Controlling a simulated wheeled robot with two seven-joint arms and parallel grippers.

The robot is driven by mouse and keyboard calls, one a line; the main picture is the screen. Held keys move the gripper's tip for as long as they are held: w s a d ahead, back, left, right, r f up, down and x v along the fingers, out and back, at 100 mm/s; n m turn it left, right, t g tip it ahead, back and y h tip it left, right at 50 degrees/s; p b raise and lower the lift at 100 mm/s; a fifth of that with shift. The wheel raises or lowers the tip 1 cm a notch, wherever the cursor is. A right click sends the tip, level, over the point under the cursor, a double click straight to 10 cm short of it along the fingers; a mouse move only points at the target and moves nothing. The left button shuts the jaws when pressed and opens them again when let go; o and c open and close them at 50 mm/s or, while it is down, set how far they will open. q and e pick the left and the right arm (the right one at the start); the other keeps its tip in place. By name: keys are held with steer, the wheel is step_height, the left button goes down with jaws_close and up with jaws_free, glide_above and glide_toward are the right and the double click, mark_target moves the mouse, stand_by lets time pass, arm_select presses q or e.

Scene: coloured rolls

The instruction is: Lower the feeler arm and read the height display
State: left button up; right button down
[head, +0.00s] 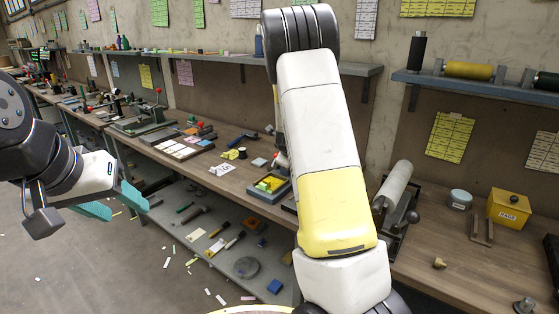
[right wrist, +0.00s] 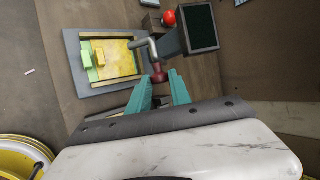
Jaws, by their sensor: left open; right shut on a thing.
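In the right wrist view, my right gripper (right wrist: 160,88) has its teal fingers closed around a dark red knob (right wrist: 158,75). The knob sits at the end of a bent grey metal feeler arm (right wrist: 150,48). The arm joins a grey unit with a dark display (right wrist: 200,27); I can read no figures on it. A grey tray (right wrist: 75,66) beside it holds yellow and green pieces (right wrist: 112,55). The tray also shows in the head view (head: 262,194). There my right arm hides the right gripper and the display. My left gripper (head: 117,205) is open and empty, left of the bench.
A red ball (right wrist: 169,17) shows beside the display. On the bench in the head view are a pale roller (head: 396,184), a yellow box marked RAGS (head: 509,209) and a round tin (head: 460,199). Paper scraps litter the floor at left.

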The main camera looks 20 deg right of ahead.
steer(key=f+t+h, duration=0.1)
steer(key=s+a+f+n+t+h, duration=0.1)
steer(key=f+t, duration=0.1)
steer(key=f+t+h, duration=0.1)
steer(key=h, duration=0.1)
steer(key=shift+s+a+f+n, duration=0.25)
steer(key=shift+a+f+n, duration=0.15)
steer(key=shift+f+t+h, duration=0.4)
steer(key=shift+t+h, duration=0.1)
steer(key=shift+t, duration=0.3)
steer(key=c, duration=1.2)
jaws_free()
steer(key=shift+w+f, duration=0.1)
